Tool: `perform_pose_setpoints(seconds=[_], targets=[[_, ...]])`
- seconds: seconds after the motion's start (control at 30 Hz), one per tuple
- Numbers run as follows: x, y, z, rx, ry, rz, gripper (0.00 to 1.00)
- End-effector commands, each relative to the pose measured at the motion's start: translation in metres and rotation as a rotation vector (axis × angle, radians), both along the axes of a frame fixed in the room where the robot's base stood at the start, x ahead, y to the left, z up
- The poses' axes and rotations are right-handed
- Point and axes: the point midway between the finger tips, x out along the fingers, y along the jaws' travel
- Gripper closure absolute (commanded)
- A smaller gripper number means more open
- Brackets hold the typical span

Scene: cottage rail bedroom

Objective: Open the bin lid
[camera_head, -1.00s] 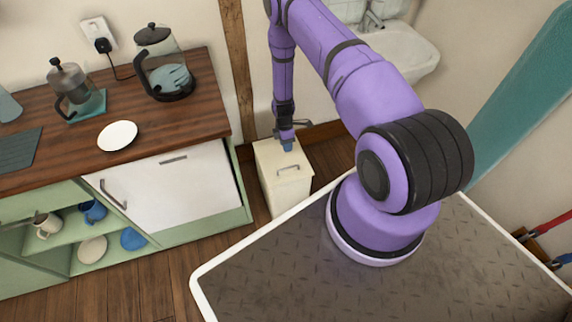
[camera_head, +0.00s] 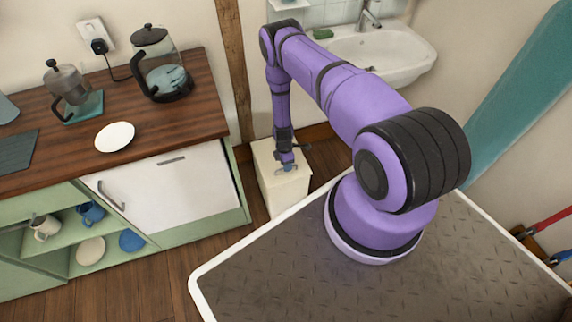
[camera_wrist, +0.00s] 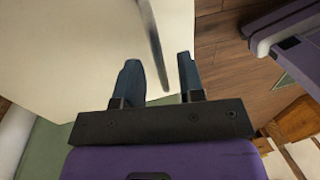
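The bin is a cream box (camera_head: 283,194) standing on the floor beside the kitchen cabinet in the head view. Its lid (camera_wrist: 70,45) fills the upper left of the wrist view and looks shut. A grey metal bar handle (camera_wrist: 154,42) is on the lid. My gripper (camera_head: 286,169) is over the lid at the handle and hides most of it in the head view. In the wrist view its two fingers (camera_wrist: 160,78) are apart, with the handle's near end between them. I cannot tell whether they touch it.
The green cabinet with its wooden counter (camera_head: 190,120) stands close left of the bin. A wooden post (camera_head: 236,60) and wall are behind. A white sink (camera_head: 385,50) is at the back right. Wooden floor shows right of the bin.

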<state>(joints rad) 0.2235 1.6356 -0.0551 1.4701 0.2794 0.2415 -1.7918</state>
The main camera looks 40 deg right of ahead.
Motion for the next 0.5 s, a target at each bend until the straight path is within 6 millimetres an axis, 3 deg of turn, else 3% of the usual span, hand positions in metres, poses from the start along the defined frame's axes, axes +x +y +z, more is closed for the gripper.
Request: perform_pose_setpoints(seconds=[0.27, 0.4, 0.5], targets=[[0.0001, 0.0001, -0.0009, 0.000, -0.001, 0.000, 0.64], [0.0002, 0.0002, -0.0008, 0.000, -0.001, 0.000, 0.96], [0.0003, 0.0001, -0.0008, 0.000, -0.001, 0.000, 1.00]])
